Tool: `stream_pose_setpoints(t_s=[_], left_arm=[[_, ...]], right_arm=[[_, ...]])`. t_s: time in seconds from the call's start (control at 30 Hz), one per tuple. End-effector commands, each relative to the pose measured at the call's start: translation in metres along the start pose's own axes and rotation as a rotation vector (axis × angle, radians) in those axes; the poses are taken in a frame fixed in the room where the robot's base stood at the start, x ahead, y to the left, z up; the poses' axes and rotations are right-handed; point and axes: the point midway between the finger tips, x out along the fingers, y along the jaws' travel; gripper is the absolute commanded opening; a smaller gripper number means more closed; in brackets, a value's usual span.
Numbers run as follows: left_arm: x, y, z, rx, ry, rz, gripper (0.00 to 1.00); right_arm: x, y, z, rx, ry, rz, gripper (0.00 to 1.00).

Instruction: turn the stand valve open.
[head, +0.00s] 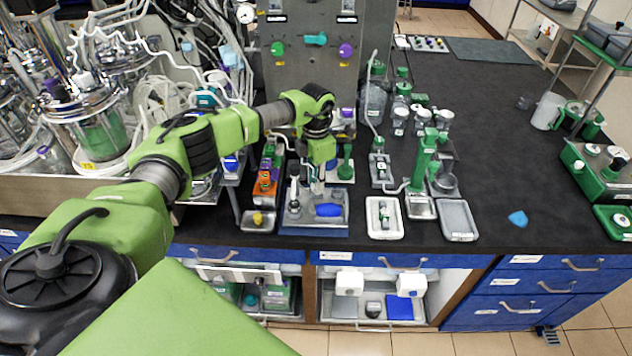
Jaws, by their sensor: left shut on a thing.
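My left gripper (317,187) reaches down from the green arm to a small stand on the grey-blue tray (314,228), near the bench's front edge. It is shut on a small part there, apparently the stand valve. The fingers hide most of that part, so I cannot tell how far it is turned. A slim metal post (294,188) stands just left of the fingers. A blue oval piece (328,210) lies on the tray, just right of and below the fingertips. My right gripper is not in view.
An orange-and-black device (268,178) stands close left of the tray. A white tray (384,219), a green stand (424,160) and a grey tray (458,220) are to the right. Glass reactors (98,130) with tubing fill the left. The right-centre of the black bench is mostly clear.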

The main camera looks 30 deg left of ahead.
Motion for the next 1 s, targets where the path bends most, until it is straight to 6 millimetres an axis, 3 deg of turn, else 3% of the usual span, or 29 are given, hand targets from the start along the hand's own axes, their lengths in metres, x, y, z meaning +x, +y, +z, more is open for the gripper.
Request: stream_pose_setpoints(t_s=[0.6,1.0], left_arm=[[-0.0018,0.0006,0.0012,-0.564,-0.004,0.001,0.00],[-0.0020,0.0005,0.0015,-0.781,-0.005,0.000,0.00]], right_arm=[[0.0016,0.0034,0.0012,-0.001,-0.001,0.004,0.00],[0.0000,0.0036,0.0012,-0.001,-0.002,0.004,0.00]])
